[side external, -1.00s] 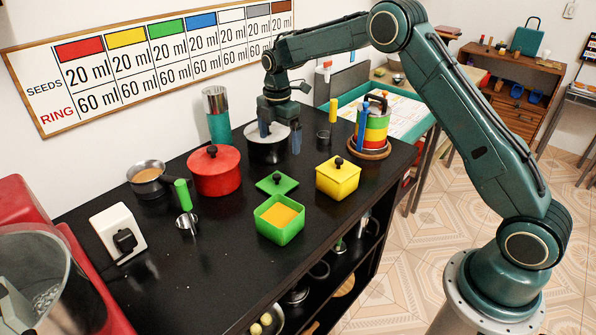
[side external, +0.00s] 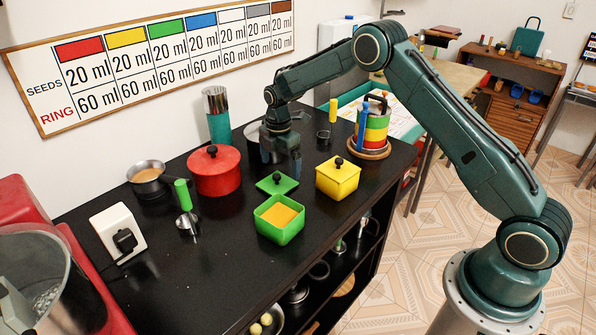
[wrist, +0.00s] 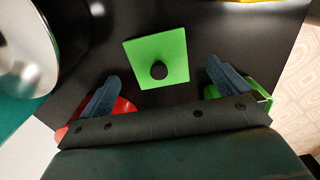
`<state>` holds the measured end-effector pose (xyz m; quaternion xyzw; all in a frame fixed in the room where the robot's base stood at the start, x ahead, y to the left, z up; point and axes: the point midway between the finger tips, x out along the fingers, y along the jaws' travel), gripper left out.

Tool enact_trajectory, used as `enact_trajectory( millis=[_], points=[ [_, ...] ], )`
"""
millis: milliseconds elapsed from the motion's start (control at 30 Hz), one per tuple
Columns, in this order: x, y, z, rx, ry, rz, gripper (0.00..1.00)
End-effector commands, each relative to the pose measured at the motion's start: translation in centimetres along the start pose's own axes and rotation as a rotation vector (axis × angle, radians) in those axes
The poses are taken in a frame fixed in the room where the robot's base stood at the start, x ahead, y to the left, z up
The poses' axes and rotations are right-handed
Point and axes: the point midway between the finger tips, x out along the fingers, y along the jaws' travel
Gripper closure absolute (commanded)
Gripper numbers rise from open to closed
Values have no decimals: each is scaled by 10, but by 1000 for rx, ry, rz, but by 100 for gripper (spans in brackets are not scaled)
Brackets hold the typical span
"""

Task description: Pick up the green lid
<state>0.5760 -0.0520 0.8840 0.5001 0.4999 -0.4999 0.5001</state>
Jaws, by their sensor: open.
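The green lid (side external: 270,187), a flat square with a round black knob, lies on the black counter just behind the open green box (side external: 280,231). My gripper (side external: 280,172) is above and slightly behind the lid, jaws pointing down. In the wrist view, the green lid (wrist: 165,48) shows whole, ahead of and between my open blue-grey fingers (wrist: 162,74). The knob is close to the line between the fingertips. Nothing is held, and the fingers look apart from the lid. Part of the green box (wrist: 263,88) shows beside the right finger.
A red lidded pot (side external: 215,176) stands left of the lid, a yellow lidded box (side external: 338,183) right.

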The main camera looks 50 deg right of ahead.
Motion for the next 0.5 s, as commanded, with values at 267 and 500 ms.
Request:
enact_trajectory(
  millis=[267, 500],
  points=[
    [22, 2, 2, 0, 0, -4, 0],
    [46, 4, 3, 0, 0, -1, 0]
  ],
)
